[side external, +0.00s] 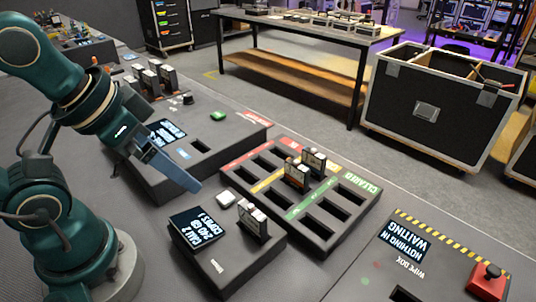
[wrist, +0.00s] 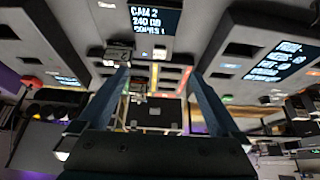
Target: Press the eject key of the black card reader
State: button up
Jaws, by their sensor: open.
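The black card reader (side external: 219,266) stands in the front middle, with a tilted screen (side external: 201,228) that reads CAM 2, 240 GB, COPIES 1. A card (side external: 252,222) stands upright in its top. A pale square key (side external: 225,199) shows at its far corner behind the screen; I cannot read a label on it. The reader's screen also shows at the top of the wrist view (wrist: 155,19). My gripper (side external: 194,184) is apart from the key, up and left of it in the side view. In the wrist view its fingers (wrist: 160,73) are spread, with nothing held between them.
A tray (side external: 344,232) with red, yellow and green rows is behind and right of the reader; two cards (side external: 305,166) stand in it. A larger dark box (side external: 235,140) with a screen and green button is behind my gripper.

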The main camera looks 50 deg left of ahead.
grip_shut()
dwell(1.6)
